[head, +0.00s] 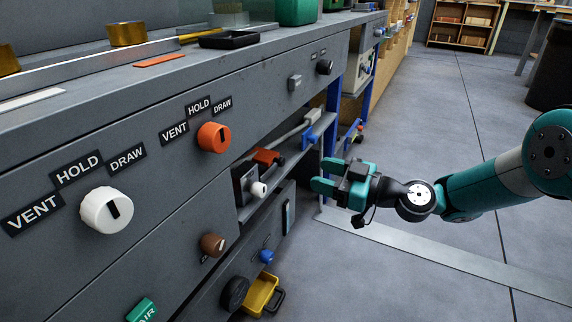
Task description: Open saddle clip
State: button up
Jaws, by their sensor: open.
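My gripper (323,177) has teal fingers that stand apart with nothing between them. It is in front of the bench's open bay, at the right of the bench front, with the arm reaching in from the right. I cannot tell for sure which part is the saddle clip. An orange clip-like part (268,157) sits in the bay, left of my gripper and apart from it. A blue part (319,129) sits on a pale pipe (290,137) behind it. Whether either is open or shut is too small to tell.
The grey bench front (180,110) carries a white knob (107,210), an orange-red knob (213,137) and a brown knob (213,245). A white-tipped valve (258,189) juts from the bay. A yellow bin (260,296) stands low down. The floor (430,270) on the right is clear.

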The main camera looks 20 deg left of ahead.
aim_at(284, 162)
jog(key=a+b, duration=0.1)
jog(key=a, duration=0.2)
jog(key=a+b, duration=0.1)
jog(key=a, duration=0.2)
jog(key=a+b, duration=0.1)
jog(key=a, duration=0.2)
jog(key=shift+w+a, duration=0.15)
jog(key=shift+w, duration=0.2)
grip_shut()
